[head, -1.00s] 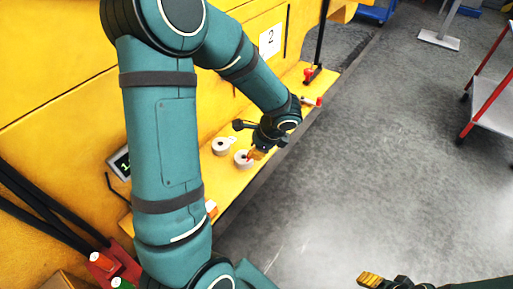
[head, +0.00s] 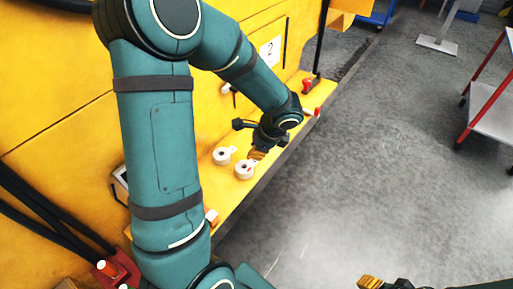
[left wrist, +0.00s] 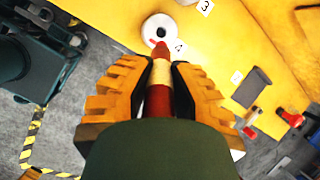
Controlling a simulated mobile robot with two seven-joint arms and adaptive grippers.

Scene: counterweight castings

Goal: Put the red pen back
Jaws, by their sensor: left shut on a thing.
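The red pen (left wrist: 158,98), with a cream band near its middle, is held between the orange ribbed fingers of my left gripper (left wrist: 158,88) in the left wrist view. Its dark red end points at a white ring-shaped holder (left wrist: 152,25) with a dark hole, beside the label 4. The pen's end overlaps the holder's near edge in the picture; I cannot tell whether they touch. In the head view my left gripper (head: 257,155) is beside the nearer white holder (head: 244,172). My right gripper (head: 370,282) shows only partly at the bottom edge.
Another white holder (head: 222,156) stands on the yellow ledge (head: 232,199). A red object (left wrist: 291,118) and a dark grey block (left wrist: 251,87) also lie on the ledge. A red-framed cart (head: 490,110) stands at the right. The grey floor between is clear.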

